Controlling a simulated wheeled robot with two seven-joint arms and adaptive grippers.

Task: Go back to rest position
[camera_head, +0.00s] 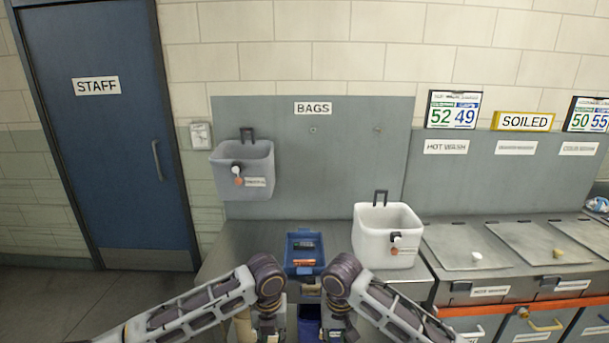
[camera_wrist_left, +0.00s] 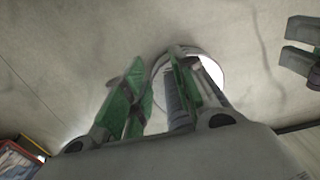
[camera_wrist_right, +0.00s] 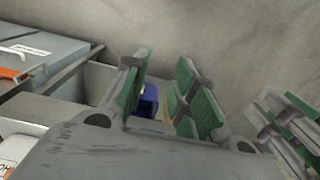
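My left gripper (camera_head: 268,328) and right gripper (camera_head: 338,328) hang low at the bottom middle of the head view, side by side in front of the counter. In the left wrist view, the left gripper's green-padded fingers (camera_wrist_left: 158,88) stand apart with nothing held between them. In the right wrist view, the right gripper's fingers (camera_wrist_right: 158,85) are also apart and empty. A grey sling bag (camera_head: 240,175) hangs on the grey board at the left. A white sling bag (camera_head: 372,250) stands upright on the counter, right of the blue tray (camera_head: 303,269). Both grippers are clear of the bags.
The blue tray holds a dark item and an orange item. The counter (camera_head: 230,250) is bare under the hanging bag. A bare peg (camera_head: 377,129) is on the board. Lidded bins (camera_head: 470,255) stand at the right. A blue STAFF door (camera_head: 105,150) is at the left.

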